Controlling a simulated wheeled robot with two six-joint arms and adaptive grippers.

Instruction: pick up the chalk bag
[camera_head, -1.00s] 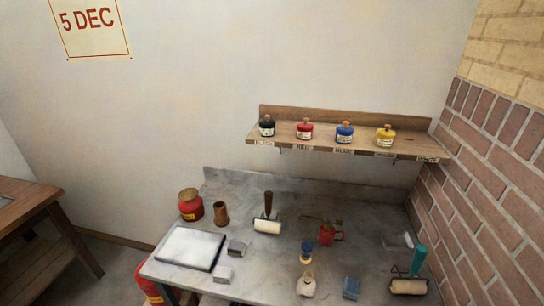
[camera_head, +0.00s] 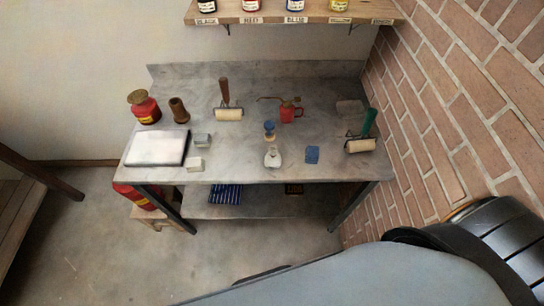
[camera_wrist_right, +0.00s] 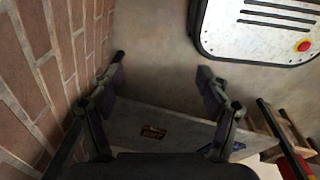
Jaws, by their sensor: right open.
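The chalk bag appears to be the small whitish pouch (camera_head: 272,157) with a narrowed neck, near the front edge of the grey bench (camera_head: 235,172) in the head view. A blue-topped item (camera_head: 270,131) stands just behind it and a blue square pad (camera_head: 312,154) lies to its right. My right gripper (camera_wrist_right: 162,85) is open and empty in the right wrist view, low beside the brick wall, with the bench's lower shelf beyond its fingers. The pouch does not show in that view. In the head view only part of my right arm shows, at the lower right. My left gripper is not in view.
Two rollers (camera_head: 229,114) (camera_head: 360,145), a red oil can (camera_head: 290,111), a red tin (camera_head: 144,107) and a white slab (camera_head: 157,148) stand on the bench. A brick wall (camera_head: 455,110) closes the right side. A bottle shelf (camera_head: 270,16) hangs above. Floor is clear front left.

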